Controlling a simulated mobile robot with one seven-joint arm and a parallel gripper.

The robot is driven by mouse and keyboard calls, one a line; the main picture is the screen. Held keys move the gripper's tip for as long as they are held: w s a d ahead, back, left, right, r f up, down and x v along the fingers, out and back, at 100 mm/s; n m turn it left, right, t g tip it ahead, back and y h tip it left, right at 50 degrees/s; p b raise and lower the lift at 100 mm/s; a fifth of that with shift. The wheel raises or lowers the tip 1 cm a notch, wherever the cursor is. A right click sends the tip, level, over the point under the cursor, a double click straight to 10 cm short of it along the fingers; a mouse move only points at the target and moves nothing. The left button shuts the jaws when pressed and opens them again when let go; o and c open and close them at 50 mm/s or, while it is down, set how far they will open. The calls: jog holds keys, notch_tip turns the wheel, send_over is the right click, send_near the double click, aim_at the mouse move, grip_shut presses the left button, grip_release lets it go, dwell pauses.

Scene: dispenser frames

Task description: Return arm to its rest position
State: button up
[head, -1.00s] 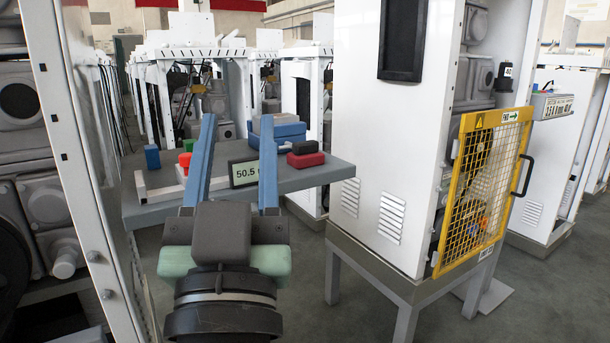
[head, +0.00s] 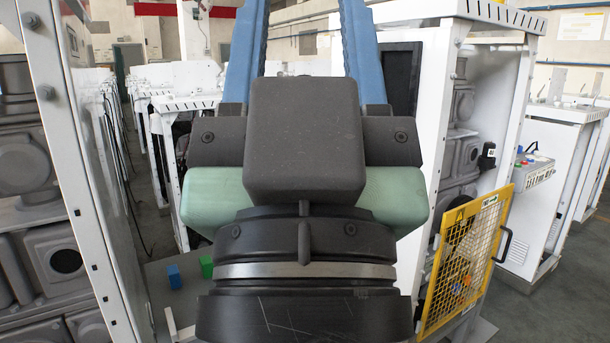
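My gripper (head: 304,42) fills the middle of the head view, close to the camera. Its two blue fingers point up and stand wide apart, and their tips run out of the top of the picture. Nothing shows between the visible parts of the fingers. The dark wrist and green side pads hide most of the grey table behind and below.
A white cabinet (head: 458,40) with a yellow mesh door (head: 467,258) stands close on the right. A white machine frame (head: 95,200) stands close on the left. A blue block (head: 174,276) and a green block (head: 206,267) lie on the grey table (head: 158,290) at lower left.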

notch_tip(320, 180, up, 14)
jog(key=p, duration=1.1)
jog(key=shift+p, duration=0.35)
jog(key=shift+a, duration=0.1)
